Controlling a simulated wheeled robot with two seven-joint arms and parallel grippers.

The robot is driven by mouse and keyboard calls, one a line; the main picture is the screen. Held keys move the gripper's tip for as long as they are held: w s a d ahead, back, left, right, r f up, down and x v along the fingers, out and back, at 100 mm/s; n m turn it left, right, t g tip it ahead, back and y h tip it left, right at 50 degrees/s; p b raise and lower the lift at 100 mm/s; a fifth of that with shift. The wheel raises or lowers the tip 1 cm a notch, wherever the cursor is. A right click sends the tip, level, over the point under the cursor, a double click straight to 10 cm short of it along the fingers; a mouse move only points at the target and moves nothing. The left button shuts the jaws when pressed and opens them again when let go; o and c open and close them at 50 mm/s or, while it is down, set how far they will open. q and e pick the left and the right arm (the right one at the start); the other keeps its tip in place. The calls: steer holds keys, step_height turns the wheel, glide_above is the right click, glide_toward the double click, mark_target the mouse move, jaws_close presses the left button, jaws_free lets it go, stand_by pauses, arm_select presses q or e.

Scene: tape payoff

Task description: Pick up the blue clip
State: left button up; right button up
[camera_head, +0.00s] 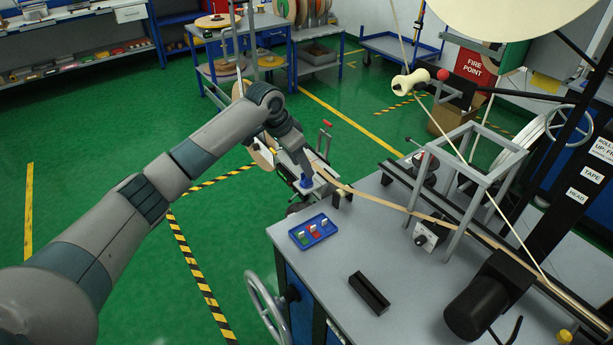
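My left arm reaches in from the left, and its gripper (303,172) points down near the far left corner of the grey bench. A small blue piece, which looks like the blue clip (306,183), shows right at its fingertips. The fingers are too small to tell whether they are shut on it. A blue tray (299,243) lies on the bench just below the gripper in the picture. It holds a green clip (304,238), a red clip (315,231) and a white clip (325,224). No separate blue clip stands out in the tray. My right gripper is not in view.
A tan tape (385,202) runs across the bench past small guides. A black block (369,293) lies in front of the tray. A grey frame (466,190) and a black motor (488,300) stand to the right. A handwheel (266,309) juts from the bench's left side.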

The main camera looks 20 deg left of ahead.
mark_target(306, 179)
arm_select(q)
steer(key=shift+f, duration=0.2)
steer(key=shift+w+d+f+p, duration=0.25)
steer(key=shift+f+p, duration=0.1)
steer(key=shift+p, duration=0.1)
steer(key=p+x, duration=0.1)
steer(key=x, duration=0.2)
steer(key=shift+d, duration=0.15)
steer(key=shift+w+d+f+p, duration=0.1)
steer(key=shift+w+f+p, duration=0.15)
steer(key=shift+f, duration=0.35)
jaws_close()
